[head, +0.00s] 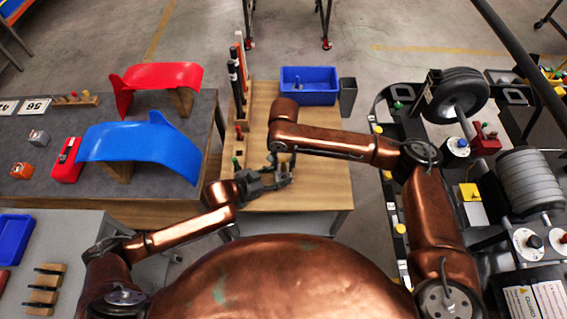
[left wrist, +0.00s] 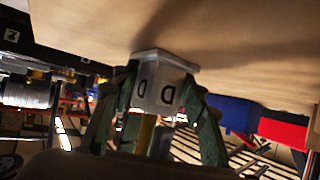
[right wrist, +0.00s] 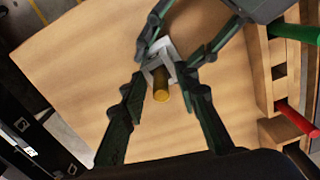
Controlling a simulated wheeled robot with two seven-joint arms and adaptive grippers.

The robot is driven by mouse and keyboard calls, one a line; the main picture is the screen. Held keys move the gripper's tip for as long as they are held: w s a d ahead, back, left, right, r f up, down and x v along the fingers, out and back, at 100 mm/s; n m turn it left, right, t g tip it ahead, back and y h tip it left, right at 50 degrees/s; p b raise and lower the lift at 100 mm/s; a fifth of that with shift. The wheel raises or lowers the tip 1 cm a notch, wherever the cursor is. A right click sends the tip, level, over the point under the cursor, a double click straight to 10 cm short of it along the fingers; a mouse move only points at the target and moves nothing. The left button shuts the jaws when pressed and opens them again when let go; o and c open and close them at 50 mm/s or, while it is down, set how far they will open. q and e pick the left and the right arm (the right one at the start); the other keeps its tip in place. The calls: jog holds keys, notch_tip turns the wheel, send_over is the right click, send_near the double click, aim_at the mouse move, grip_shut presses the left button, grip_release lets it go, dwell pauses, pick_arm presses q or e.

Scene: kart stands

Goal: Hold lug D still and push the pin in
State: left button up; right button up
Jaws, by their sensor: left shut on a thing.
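Lug D (left wrist: 160,82) is a small pale grey block with a black D on its faces. My left gripper (left wrist: 165,92) is shut on it just above the wooden bench top. A brass-yellow pin (left wrist: 146,134) shows below the lug in the left wrist view. In the right wrist view the pin (right wrist: 161,86) stands out of lug D (right wrist: 157,54) towards the camera; how deep it sits is hidden. My right gripper (right wrist: 164,76) is open, its fingers either side of the pin with gaps. In the head view my left gripper (head: 284,174) is over the bench; my right wrist largely hides its gripper.
A wooden rack (right wrist: 262,75) with coloured handles runs along one edge. Red (head: 160,75) and blue (head: 140,147) kart panels stand left; bare bench lies right of the grippers.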

jog(key=shift+o, duration=0.2)
jog(key=shift+r, duration=0.1)
notch_tip(320, 180, up, 12)
dwell(0.4)
pick_arm(q)
jog(key=o, duration=1.1)
jog(key=shift+o, duration=0.2)
jog(key=v, duration=1.2)
jog(key=shift+s, duration=0.1)
pick_arm(e)
jog(key=shift+f, duration=0.2)
